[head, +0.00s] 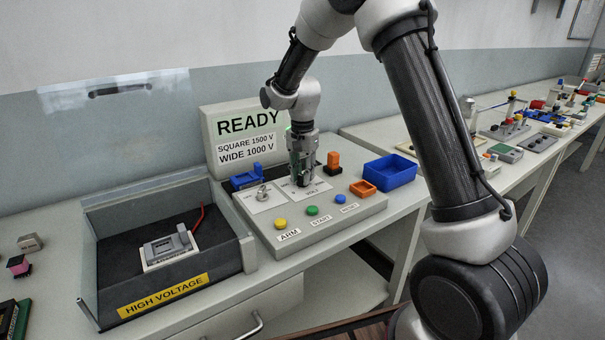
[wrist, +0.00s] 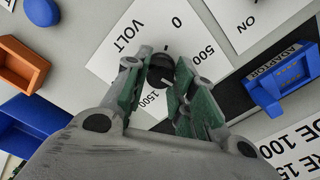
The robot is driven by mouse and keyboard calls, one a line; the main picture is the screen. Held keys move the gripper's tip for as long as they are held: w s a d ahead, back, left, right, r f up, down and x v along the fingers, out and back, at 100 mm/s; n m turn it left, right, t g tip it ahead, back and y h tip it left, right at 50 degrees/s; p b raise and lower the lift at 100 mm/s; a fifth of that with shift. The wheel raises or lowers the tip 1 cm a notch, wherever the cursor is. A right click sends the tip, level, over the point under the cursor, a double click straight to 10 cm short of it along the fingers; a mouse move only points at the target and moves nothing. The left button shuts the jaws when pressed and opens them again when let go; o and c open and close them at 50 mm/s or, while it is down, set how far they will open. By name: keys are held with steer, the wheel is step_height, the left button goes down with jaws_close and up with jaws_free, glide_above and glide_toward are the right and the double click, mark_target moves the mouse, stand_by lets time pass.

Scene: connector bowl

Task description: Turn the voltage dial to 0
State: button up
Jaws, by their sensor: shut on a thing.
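The voltage dial (wrist: 160,70) is a small black knob on a white plate (wrist: 135,35) printed VOLT, 0, 500 and 1500; any other number is covered. My gripper (wrist: 158,68) is shut on the dial, one finger at each side of it. I cannot clearly tell which number the dial points to. In the head view my gripper (head: 304,184) reaches straight down onto the console, and it hides the dial there.
A screen (head: 245,135) behind reads READY, SQUARE 1500 V, WIDE 1000 V. A high-voltage box (head: 170,288) stands left.

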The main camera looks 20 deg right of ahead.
steer(key=n, duration=0.5)
steer(key=shift+n, duration=0.3)
steer(key=n, duration=1)
steer(key=shift+n, duration=2.7)
steer(key=o, duration=1)
steer(key=shift+o, duration=0.2)
